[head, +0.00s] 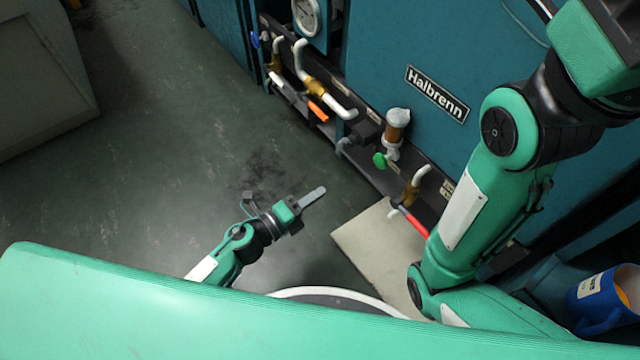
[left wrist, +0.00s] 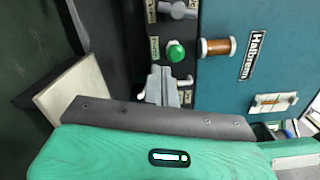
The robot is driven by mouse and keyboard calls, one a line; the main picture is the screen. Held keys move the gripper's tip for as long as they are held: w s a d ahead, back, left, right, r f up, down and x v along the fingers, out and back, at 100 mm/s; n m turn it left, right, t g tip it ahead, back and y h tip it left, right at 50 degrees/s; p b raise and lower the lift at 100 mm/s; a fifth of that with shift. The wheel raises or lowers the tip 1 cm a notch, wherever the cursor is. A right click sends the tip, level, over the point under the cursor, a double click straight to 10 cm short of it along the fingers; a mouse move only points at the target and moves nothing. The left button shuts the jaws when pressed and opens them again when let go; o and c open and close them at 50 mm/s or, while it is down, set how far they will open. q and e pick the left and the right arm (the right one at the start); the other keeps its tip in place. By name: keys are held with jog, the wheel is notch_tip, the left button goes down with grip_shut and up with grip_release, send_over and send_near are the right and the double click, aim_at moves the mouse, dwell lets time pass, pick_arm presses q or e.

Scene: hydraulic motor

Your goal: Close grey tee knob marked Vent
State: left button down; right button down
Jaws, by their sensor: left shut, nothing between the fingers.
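A grey tee-shaped knob (left wrist: 178,10) shows at the top edge of the left wrist view, beside a small pale label that is too small to read. In the head view, a grey handle-like shape (head: 344,145) on the dark strip of the machine appears to be the same knob. My left gripper (head: 314,196) is shut and empty, out over the floor in front of the machine. Its fingers (left wrist: 162,80) point toward the panel in the left wrist view, below the green knob and apart from the tee knob. My right gripper is out of view.
A green round knob (head: 379,160) and a sight glass (head: 397,124) sit near the tee knob. A brass valve with a red handle (head: 415,222) lies to the right. Other valves and a gauge (head: 306,15) are farther left. A blue jug (head: 604,298) stands lower right.

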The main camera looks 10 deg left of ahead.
aim_at(344, 145)
pick_arm(q)
jog(key=w+d+r, duration=0.1)
jog(key=w+d, duration=0.2)
jog(key=w, duration=0.6)
jog(key=shift+w+d, duration=0.35)
jog(key=shift+w+a+m, duration=0.1)
jog(key=shift+m, duration=0.6)
